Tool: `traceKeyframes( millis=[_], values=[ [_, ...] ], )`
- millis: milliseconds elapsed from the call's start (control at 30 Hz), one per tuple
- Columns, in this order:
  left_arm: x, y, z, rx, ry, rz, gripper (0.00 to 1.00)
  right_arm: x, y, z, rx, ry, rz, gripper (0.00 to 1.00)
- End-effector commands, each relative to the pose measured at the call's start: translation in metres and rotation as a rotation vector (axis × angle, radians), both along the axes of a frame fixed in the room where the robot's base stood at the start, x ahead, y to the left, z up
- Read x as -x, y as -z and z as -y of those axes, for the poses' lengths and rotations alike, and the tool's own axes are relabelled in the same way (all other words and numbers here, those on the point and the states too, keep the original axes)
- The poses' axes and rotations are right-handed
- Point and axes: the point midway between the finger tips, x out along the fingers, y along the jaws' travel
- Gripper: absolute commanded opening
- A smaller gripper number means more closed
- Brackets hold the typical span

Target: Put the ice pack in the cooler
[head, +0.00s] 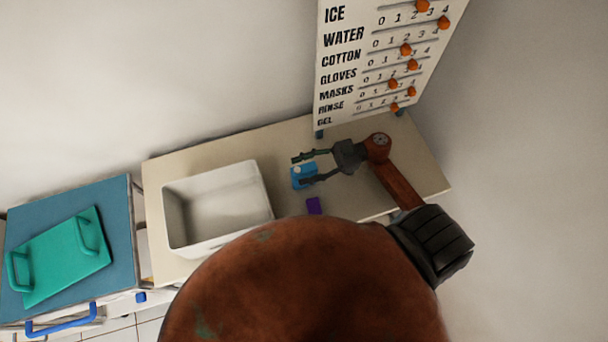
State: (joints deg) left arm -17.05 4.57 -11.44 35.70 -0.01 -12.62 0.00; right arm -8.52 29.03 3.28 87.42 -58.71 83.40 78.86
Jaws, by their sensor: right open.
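A small blue block with a whitish patch, which looks like the ice pack (299,181), lies on the beige tabletop. My right gripper (302,169) is open over it. One finger is at its far side and the other crosses its near right side; I cannot tell whether they touch it. At the far left is a blue box-like thing, perhaps the cooler (117,200), with a teal two-handled panel (62,262) on top. I cannot see inside it. My left gripper is not in view.
An open, empty-looking white bin (258,193) stands on the beige table (285,133), left of the blue block. A small purple item (314,205) lies near the block. A sign board with orange sliders (345,75) stands behind. My arm hides the lower middle.

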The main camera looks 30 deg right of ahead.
Motion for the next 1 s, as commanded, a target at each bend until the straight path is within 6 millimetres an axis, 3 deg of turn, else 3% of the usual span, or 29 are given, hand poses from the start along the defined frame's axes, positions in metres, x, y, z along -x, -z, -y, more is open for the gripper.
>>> traceKeyframes(
  millis=[67, 733, 1000],
  values=[
    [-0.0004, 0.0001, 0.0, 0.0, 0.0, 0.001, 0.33, 0.0, 0.0002, 0.0002, 0.0, 0.0, 0.0, 0.46],
    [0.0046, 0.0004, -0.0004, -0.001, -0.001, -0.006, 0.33, 0.0001, 0.0004, 0.0005, 0.0, 0.0, -0.001, 0.0],
    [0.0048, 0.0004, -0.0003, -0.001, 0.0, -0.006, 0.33, 0.0002, 0.0004, 0.0005, 0.0, 0.0, -0.001, 0.0]
  ],
)
